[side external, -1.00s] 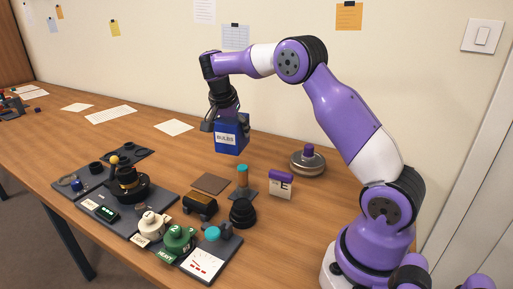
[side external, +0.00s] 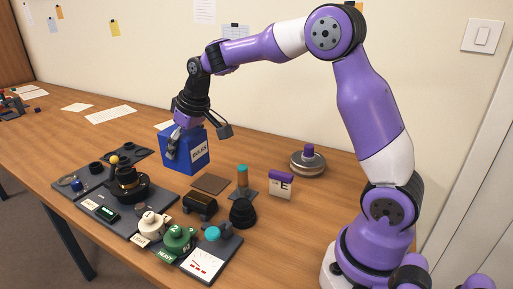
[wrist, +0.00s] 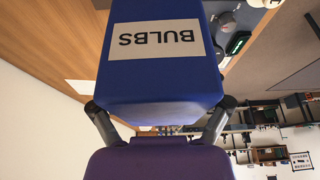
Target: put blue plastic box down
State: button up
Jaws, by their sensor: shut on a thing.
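The blue plastic box (side external: 184,151) has a white label reading BULBS. It hangs from my gripper (side external: 184,126), which is shut on its upper part. In the side external view the box is slightly tilted, left of the brown square pad and behind the dark trays. I cannot tell whether its bottom touches the table. In the wrist view the box (wrist: 160,50) fills the upper middle with its label upside down, and the fingers of my gripper (wrist: 160,118) show on both sides of it.
A brown pad (side external: 210,183), a teal-topped post (side external: 242,178), a black stepped part (side external: 243,212), a small E box (side external: 281,184) and a round metal weight (side external: 308,162) stand nearby. Papers (side external: 110,115) lie farther back.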

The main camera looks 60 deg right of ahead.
jog(key=d+f, duration=0.2)
jog(key=d, duration=0.1)
jog(key=w+d+f, duration=0.1)
jog(key=d+f, duration=0.1)
jog(key=d, duration=0.1)
jog(key=w+d+f, duration=0.1)
jog(key=d, duration=0.2)
jog(key=shift+w+f, duration=0.1)
jog(key=shift+f, duration=2.15)
jog(key=shift+f, duration=0.15)
jog(key=o, duration=1.2)
jog(key=shift+c, duration=0.2)
